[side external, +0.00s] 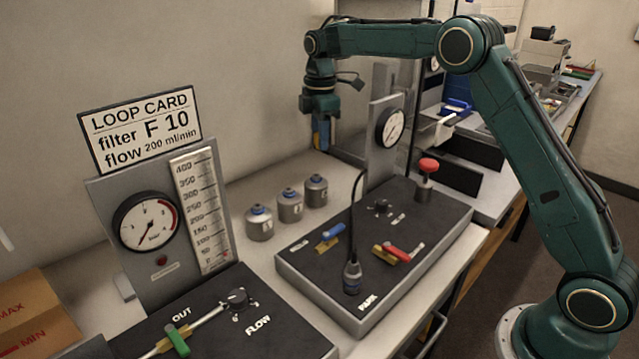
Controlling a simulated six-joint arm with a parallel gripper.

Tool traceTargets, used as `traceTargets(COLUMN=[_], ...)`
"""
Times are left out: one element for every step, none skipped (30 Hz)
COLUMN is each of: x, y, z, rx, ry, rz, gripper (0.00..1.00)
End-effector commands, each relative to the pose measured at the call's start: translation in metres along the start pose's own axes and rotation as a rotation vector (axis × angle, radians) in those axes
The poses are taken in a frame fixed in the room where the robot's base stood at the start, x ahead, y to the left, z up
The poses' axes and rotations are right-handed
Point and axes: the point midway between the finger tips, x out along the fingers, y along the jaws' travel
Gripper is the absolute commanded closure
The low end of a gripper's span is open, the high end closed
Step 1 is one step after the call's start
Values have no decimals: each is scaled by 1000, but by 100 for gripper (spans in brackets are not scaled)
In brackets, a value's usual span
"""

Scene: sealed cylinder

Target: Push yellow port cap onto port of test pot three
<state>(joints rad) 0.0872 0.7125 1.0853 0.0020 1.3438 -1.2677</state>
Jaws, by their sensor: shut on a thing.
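Three grey metal pots with blue ports on top stand in a slanting row on the bench: a near pot (259,224), a middle pot (290,206) and a far pot (316,191). Their labels are too small to read, so I cannot tell which is three. My gripper (322,137) points down, above the bench and higher than the far pot, apart from all the pots. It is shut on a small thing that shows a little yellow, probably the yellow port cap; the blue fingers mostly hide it. No other yellow cap shows on the bench.
A dark valve panel (300,255) with blue and red handles, a red knob (428,165), a gauge (391,128) and a black hose stands right of the pots. A LOOP CARD sign (140,128) and gauge board stand at left. Bare bench surrounds the pots.

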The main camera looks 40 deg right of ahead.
Motion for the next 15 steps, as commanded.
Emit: traceTargets(x=[4,6,8,10,10,11,12,12,12,12,12,12,12,12,12], y=[4,6,8,10,11,12,12,13,13,13,13,13,13,13,13], z=[-2,-3,-4,-4,-5,-5,-6,-6,-6,-6,-6,-6,-6,-6,-6], rx=[0,0,0,0,0,0,0,0,0,0,0,0,1,0,0], ry=[0,0,0,0,0,0,0,0,0,0,0,0,0,0,0], rz=[-1,0,0,0,0,0,0,0,0,0,0,0,0,0,0], gripper=[100,100,100,100,100,100,100,100,100,100,100,100,100,100,100])
